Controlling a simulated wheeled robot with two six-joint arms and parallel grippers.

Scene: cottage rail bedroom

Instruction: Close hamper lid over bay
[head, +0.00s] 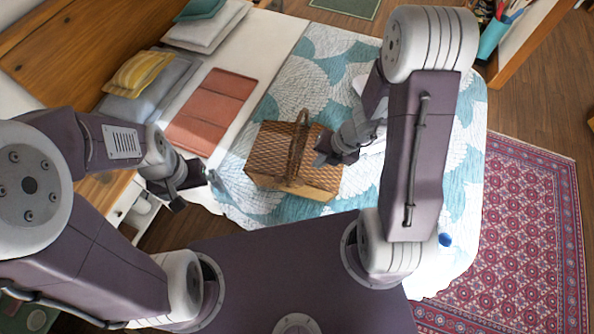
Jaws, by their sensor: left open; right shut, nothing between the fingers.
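The wicker hamper (270,155) stands on the bed in the middle of the head view, with a curved handle (298,140) arching over it. Its top looks woven, and a pale wooden edge (300,190) runs along the near side. I cannot tell for sure whether a lid is raised. My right gripper (322,158) is shut and empty, at the hamper's right part by the handle; contact is unclear. My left gripper (196,190) is open and empty, to the left of the hamper and apart from it.
The hamper rests on a teal and white patterned quilt (330,60). A folded terracotta cloth (212,105) lies to its left, with yellow (138,72) and grey pillows beyond. A wooden headboard (85,45) is at far left. A red rug (530,220) covers the floor at right.

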